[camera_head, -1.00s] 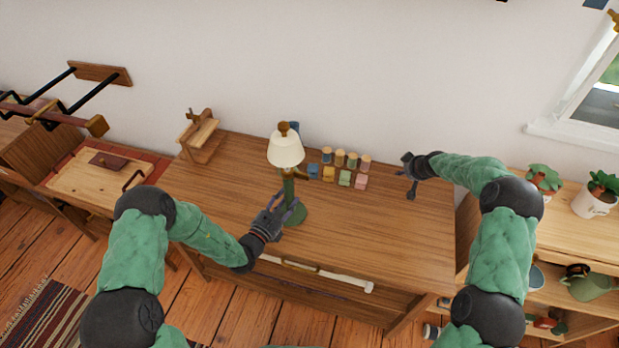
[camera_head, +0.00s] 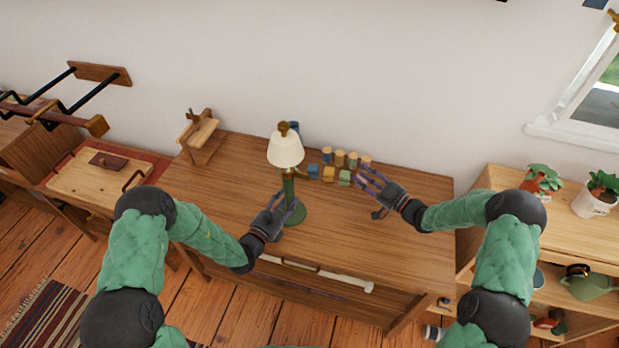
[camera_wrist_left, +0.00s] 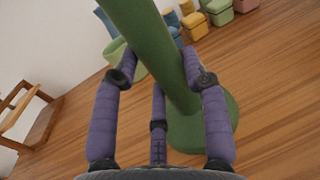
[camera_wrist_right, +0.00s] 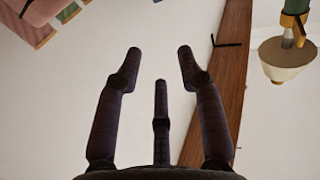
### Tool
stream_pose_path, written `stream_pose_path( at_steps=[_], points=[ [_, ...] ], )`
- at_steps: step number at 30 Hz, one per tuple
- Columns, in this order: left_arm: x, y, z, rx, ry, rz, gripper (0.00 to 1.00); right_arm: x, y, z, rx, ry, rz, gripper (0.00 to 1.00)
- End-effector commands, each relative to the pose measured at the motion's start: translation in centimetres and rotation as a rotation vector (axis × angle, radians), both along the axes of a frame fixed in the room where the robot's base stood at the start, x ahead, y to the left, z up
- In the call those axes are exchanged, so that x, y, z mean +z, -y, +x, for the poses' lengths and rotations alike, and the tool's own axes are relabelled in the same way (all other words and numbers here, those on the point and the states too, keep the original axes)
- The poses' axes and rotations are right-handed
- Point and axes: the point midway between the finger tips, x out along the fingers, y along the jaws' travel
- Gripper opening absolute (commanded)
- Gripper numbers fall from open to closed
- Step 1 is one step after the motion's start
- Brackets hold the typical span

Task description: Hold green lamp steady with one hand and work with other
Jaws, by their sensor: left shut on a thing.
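The green lamp (camera_head: 289,188) stands upright on the wooden desk, with a cream shade (camera_head: 285,150) and a round green base (camera_head: 293,214). My left gripper (camera_head: 284,207) is shut around the lower stem, just above the base. In the left wrist view the stem (camera_wrist_left: 165,60) passes between its purple fingers (camera_wrist_left: 160,85). My right gripper (camera_head: 368,180) is open and empty, right of the lamp, with its fingers pointing left beside small coloured blocks. The right wrist view shows its spread fingers (camera_wrist_right: 158,70) with nothing between them and the lamp shade (camera_wrist_right: 285,60) upside down.
Small blocks (camera_head: 328,173) and wooden-topped jars (camera_head: 340,158) stand in rows right of the lamp. A wooden stand (camera_head: 200,137) is at the desk's back left. A small dark piece (camera_head: 378,213) shows below my right gripper. The desk's front right (camera_head: 410,250) is clear.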

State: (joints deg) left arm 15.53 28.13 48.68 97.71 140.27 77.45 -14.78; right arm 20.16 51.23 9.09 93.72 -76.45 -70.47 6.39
Motion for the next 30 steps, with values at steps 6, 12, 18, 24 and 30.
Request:
stream_pose_path(
  at_steps=[6, 12, 18, 24, 30],
  points=[
    [0.0, 0.0, 0.0, 0.001, 0.000, 0.000, 0.00, 2.0, -4.9, -7.3, 0.281, 0.043, 0.212, 0.39],
    [0.0, 0.0, 0.0, 0.001, 0.000, 0.000, 0.00, 3.3, -6.3, -11.0, 0.416, 0.056, 0.324, 0.39],
    [0.0, 0.0, 0.0, 0.001, 0.000, 0.000, 0.00, 4.0, -7.3, -11.5, 0.445, 0.058, 0.348, 0.39],
    [0.0, 0.0, 0.0, 0.001, 0.000, 0.000, 0.00, 5.2, -10.2, -10.7, 0.445, 0.058, 0.346, 0.39],
    [0.0, 0.0, 0.0, 0.001, 0.000, 0.000, 0.00, 6.6, -13.5, -9.8, 0.445, 0.058, 0.345, 0.39]
  ],
)
